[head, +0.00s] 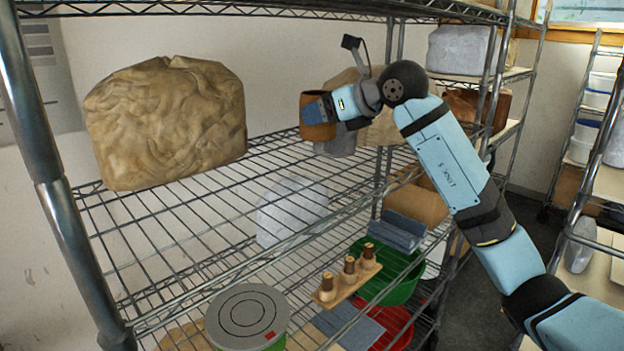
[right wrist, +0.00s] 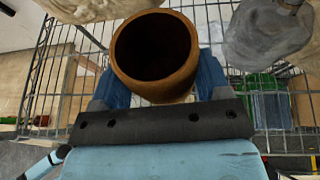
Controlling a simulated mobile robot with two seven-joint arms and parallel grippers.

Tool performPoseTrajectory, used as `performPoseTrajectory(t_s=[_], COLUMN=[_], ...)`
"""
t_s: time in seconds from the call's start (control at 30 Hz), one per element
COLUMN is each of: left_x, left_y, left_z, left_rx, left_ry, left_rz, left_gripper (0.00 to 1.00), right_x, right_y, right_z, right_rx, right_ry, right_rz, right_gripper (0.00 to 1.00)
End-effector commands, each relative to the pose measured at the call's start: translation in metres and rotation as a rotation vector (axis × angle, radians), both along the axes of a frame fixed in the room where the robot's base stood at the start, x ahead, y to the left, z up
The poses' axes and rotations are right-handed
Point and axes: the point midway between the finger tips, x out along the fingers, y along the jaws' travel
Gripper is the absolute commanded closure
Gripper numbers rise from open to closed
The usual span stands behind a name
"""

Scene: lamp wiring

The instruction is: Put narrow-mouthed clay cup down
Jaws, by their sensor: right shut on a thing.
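The brown clay cup (head: 314,130) is in my right gripper (head: 326,110), above the wire shelf (head: 190,212). In the right wrist view the cup (right wrist: 153,84) shows its round dark mouth towards the camera. The blue fingers of my right gripper (right wrist: 155,82) are shut on its two sides. In the head view a finger covers part of the cup. The cup appears clear of the shelf wires. My left gripper is in neither view.
A crumpled brown bag (head: 165,122) stands at the shelf's left. Grey wrapped goods (head: 338,142) are close behind the cup. The shelf's middle is bare. On the level below are a round-lidded tub (head: 246,316), a wooden stand (head: 346,287) with three small pieces, and a green bin (head: 392,285).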

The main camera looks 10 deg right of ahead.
Motion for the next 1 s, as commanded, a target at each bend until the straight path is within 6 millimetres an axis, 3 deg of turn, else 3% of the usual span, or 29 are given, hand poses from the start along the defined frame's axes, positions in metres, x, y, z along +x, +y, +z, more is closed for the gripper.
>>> performPoseTrajectory(t_s=[0.27,0.5,1.0], left_x=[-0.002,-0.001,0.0], left_y=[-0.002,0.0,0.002], left_z=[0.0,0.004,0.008], left_rx=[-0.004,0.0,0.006], left_ry=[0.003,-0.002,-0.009], left_rz=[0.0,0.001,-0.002], left_gripper=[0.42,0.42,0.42], right_x=[0.0,0.0,0.0], right_y=[0.0,0.0,-0.001], right_z=[-0.003,-0.044,-0.095], right_rx=[0.002,0.003,0.002], right_ry=[0.0,0.002,0.0], right_rz=[0.001,0.001,0.001], right_gripper=[0.61,0.62,0.62])
